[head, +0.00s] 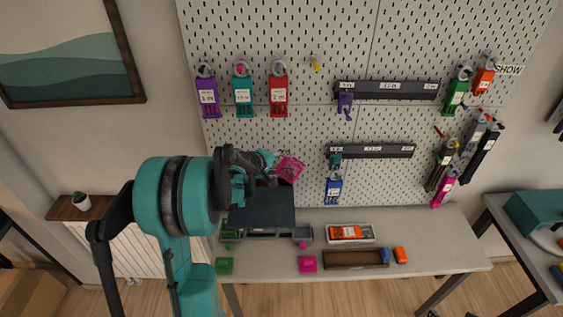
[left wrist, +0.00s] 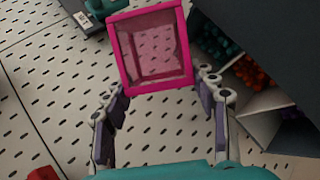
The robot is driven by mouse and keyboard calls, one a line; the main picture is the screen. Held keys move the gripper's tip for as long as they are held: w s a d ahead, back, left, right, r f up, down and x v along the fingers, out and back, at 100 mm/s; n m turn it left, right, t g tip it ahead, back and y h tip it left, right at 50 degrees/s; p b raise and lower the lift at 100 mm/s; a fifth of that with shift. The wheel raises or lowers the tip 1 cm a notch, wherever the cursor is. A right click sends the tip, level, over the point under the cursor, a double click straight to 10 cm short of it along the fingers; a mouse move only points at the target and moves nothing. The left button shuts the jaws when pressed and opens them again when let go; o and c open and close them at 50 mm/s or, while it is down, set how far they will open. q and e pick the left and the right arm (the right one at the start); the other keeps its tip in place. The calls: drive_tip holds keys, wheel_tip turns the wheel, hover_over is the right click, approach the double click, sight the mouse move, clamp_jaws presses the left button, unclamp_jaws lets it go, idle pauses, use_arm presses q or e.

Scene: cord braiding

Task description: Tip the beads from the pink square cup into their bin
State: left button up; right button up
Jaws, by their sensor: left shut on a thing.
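The pink square cup (head: 291,168) is held up in front of the pegboard, above the dark bin unit (head: 262,207), and looks tilted. In the left wrist view the cup (left wrist: 122,50) is see-through with a bright pink rim. I cannot make out beads in it. My left gripper (head: 276,167) is shut on the cup; its two fingers also show on either side of it in the left wrist view (left wrist: 163,95). Open bins at the right there hold teal beads (left wrist: 212,42), orange beads (left wrist: 252,73) and a few purple ones. I see no pink beads in these bins. My right gripper is not in view.
On the table (head: 440,240) lie a green square (head: 224,265), a pink square (head: 308,264), a white tray with an orange item (head: 345,233) and a brown tray (head: 354,260). Coloured tags and cords hang on the pegboard (head: 290,40). The table's right end is clear.

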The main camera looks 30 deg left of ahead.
use_arm(q)
drive_tip(key=shift+s+d+r+m+y+p, duration=0.1)
drive_tip(key=shift+d+r+m+y+p, duration=0.1)
drive_tip(key=shift+r+m+y+p, duration=0.45)
drive_tip(key=shift+r+m+y+b, duration=0.1)
drive_tip(key=shift+m+y+b, duration=0.15)
drive_tip(key=shift+y+b, duration=0.25)
drive_tip(key=shift+d+r+m+y+b, duration=0.1)
drive_tip(key=shift+r+m+y+b, duration=0.25)
drive_tip(key=shift+m+y, duration=0.5)
drive_tip(key=shift+r+m+t+y+b, duration=0.35)
drive_tip(key=shift+r+m+y, duration=0.1)
drive_tip(key=shift+y, duration=0.45)
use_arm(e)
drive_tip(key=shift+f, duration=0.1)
use_arm(q)
drive_tip(key=shift+r, duration=0.15)
